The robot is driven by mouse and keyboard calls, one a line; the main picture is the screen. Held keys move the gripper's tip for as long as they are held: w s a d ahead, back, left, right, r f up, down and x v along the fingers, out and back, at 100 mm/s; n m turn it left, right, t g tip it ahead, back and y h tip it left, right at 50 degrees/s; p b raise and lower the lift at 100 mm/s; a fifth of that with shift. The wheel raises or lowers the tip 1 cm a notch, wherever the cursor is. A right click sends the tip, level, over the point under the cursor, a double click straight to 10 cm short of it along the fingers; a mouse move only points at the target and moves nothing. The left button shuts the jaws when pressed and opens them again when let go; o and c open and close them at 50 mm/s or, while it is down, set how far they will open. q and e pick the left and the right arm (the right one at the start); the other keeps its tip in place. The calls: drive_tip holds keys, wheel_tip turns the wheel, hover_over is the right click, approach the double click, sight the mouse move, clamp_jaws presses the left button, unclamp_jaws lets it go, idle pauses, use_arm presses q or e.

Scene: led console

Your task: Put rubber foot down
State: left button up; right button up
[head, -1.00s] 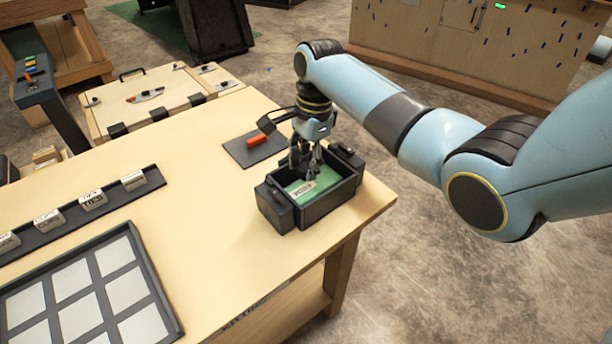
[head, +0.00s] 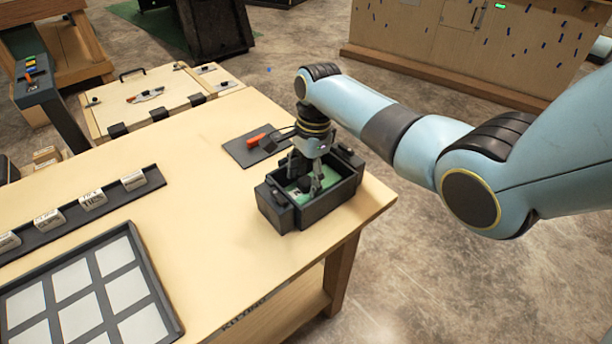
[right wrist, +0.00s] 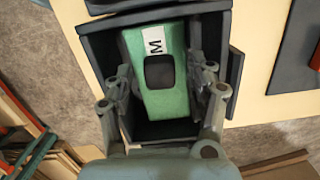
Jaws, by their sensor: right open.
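A dark square piece with rounded corners, which looks like the rubber foot (right wrist: 160,71), shows against a green surface (right wrist: 168,104) with a white M label in the right wrist view. The green surface is inside a black open bin (head: 318,214) at the right end of the table. My right gripper (head: 303,190) points down into the bin. Its fingers (right wrist: 161,72) are open, one on each side of the dark piece, with green showing between. In the head view the fingers mostly hide the dark piece. My left gripper is not in view.
A dark mat (head: 238,152) with an orange-red item (head: 256,140) lies just behind the bin. A rail with several labelled blocks (head: 92,199) and a tray of white squares (head: 112,258) are at the left. The table middle is clear.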

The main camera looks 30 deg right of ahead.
wheel_tip(320, 180, up, 12)
drive_tip(key=d, duration=0.1)
drive_tip(key=shift+d, duration=0.25)
idle(0.5)
